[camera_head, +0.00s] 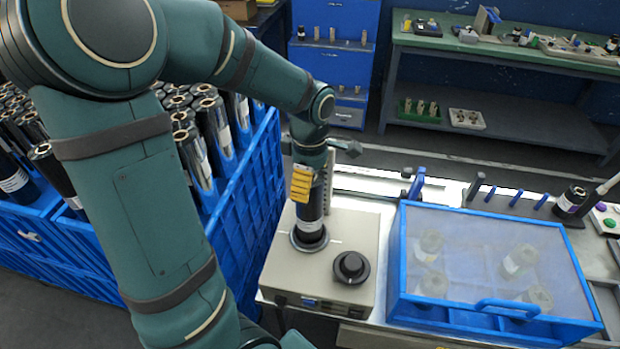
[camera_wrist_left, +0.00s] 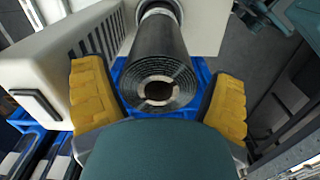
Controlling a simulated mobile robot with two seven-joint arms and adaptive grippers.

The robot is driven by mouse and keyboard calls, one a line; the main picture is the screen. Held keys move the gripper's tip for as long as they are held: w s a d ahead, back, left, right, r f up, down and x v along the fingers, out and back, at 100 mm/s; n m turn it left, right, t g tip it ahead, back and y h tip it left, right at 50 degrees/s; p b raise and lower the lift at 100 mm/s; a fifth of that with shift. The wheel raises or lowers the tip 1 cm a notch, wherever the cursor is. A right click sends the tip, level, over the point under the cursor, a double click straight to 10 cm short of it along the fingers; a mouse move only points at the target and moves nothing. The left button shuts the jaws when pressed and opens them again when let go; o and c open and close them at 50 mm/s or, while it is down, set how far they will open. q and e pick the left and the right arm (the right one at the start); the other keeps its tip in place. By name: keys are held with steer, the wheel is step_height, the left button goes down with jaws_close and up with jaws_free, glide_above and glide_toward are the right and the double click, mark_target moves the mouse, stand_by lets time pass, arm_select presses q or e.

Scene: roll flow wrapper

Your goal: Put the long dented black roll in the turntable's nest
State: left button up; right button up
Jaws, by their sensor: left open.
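A long black roll (camera_head: 311,212) with a white label band stands upright in the round metal nest (camera_head: 309,238) on top of a beige box-like unit (camera_head: 330,255). My left gripper (camera_head: 303,187) is at the roll's upper end, pointing down. In the left wrist view the roll (camera_wrist_left: 158,45) shows its wound end face between two yellow finger pads (camera_wrist_left: 158,100). The fingers are open, with a gap on each side of the roll. I cannot make out a dent. My right gripper is not in view.
A dark knob (camera_head: 350,267) sits on the unit beside the nest. Blue crates (camera_head: 245,200) full of black rolls stand to the left. A blue-framed clear-lidded box (camera_head: 490,265) is on the right.

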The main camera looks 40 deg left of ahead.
arm_select(q)
steer(key=shift+r, duration=0.3)
step_height(320, 180, up, 12)
steer(key=p, duration=0.2)
steer(key=shift+f+p, duration=0.15)
steer(key=shift+p, duration=0.2)
